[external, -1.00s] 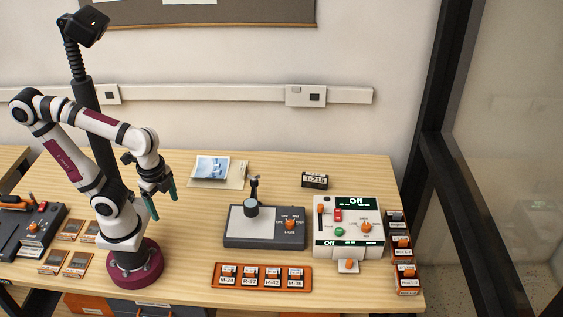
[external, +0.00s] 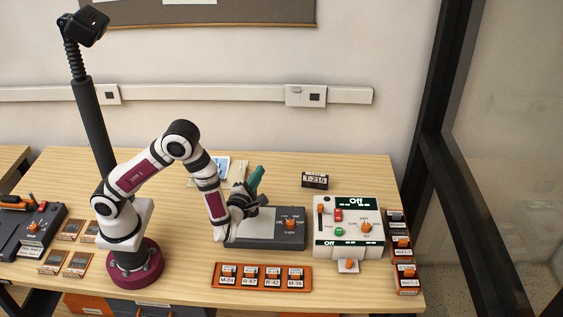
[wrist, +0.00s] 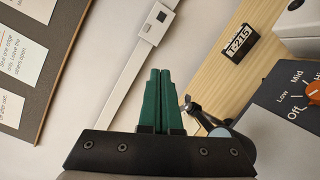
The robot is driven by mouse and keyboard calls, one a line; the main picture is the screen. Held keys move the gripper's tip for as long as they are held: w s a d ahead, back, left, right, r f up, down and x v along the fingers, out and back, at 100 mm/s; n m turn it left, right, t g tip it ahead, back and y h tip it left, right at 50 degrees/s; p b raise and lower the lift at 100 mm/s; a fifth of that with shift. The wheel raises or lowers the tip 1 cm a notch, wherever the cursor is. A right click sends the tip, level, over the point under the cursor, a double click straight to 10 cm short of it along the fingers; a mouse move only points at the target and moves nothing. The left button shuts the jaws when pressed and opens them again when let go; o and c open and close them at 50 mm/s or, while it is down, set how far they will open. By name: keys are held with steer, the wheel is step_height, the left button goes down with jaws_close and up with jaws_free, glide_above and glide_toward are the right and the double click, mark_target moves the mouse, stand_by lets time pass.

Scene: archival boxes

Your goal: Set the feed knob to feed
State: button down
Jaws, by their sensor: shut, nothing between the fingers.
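A white control unit (external: 348,205) with dark panels reading "Off" stands at the right of the table. It carries an orange knob (external: 366,227), a slider, a red button and a green button; the small labels around its knob are too small to read. A grey unit (external: 265,238) left of it has another orange knob (external: 290,224), partly seen in the wrist view (wrist: 314,93) among the labels Off, Low and Mid. My gripper (external: 257,176), with green fingers, is above the grey unit's left part, pointing up and empty. Its fingers (wrist: 160,72) are together in the wrist view.
An orange tray (external: 262,289) with several labelled items lies in front of the grey unit. A black T-215 display (external: 315,180) stands behind. Small orange-and-black boxes (external: 403,256) line the right edge. A dark device (external: 30,225) stands far left.

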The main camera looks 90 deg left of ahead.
mark_target(320, 209)
steer(key=w+d+f+m+t+h, duration=0.1)
steer(key=w+d+f+m+t, duration=0.1)
steer(key=f+m, duration=0.1)
steer(key=w+d+f+m+t+h, duration=0.1)
steer(key=w+f+m+t+h, duration=0.1)
steer(key=f+m, duration=0.2)
steer(key=w+d+f+m+t+h, duration=0.1)
steer(key=w+d+f+m+t, duration=0.1)
steer(key=w+f+m+t, duration=0.1)
steer(key=shift+d+f+m, duration=0.3)
steer(key=shift+d+m, duration=0.05)
steer(key=shift+m, duration=0.15)
steer(key=shift+a, duration=0.1)
steer(key=x, duration=0.9)
steer(key=shift+w+a, duration=0.1)
steer(key=w+d, duration=0.2)
steer(key=d, duration=0.1)
steer(key=shift+w+d, duration=0.1)
steer(key=shift+w, duration=0.05)
